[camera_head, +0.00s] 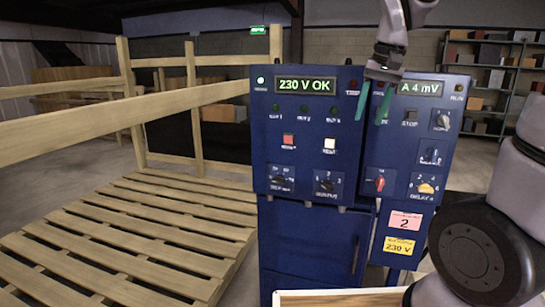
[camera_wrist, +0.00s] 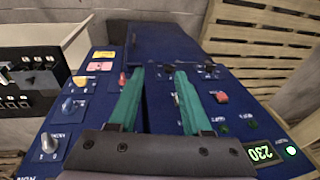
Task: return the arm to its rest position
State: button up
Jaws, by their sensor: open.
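My gripper (camera_head: 373,102) is in front of the upper middle of the blue control cabinet (camera_head: 310,238), near the gap between its two panels. Its two green fingers are apart and nothing shows between them; they also show in the wrist view (camera_wrist: 157,100). My arm comes in from the top and the right side of the head view. The left panel's display (camera_head: 305,85) reads "230 V OK". The right panel's display (camera_head: 420,88) reads "A 4 mV". I cannot tell whether the fingers touch the panel.
A wooden pallet (camera_head: 130,240) with rails lies on the floor at the left. Shelves with boxes (camera_head: 490,80) stand at the back right. A red knob (camera_head: 380,183), a yellow knob (camera_head: 427,187) and a red button (camera_head: 288,140) stick out from the panels close to my gripper.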

jog(key=s+d+r+t, duration=0.1)
jog(key=s+r+t, duration=0.3)
jog(key=s, duration=0.7)
jog(key=shift+s+r+t+y, duration=0.15)
jog(key=shift+s+t+y, duration=0.15)
jog(key=shift+s+t, duration=0.1)
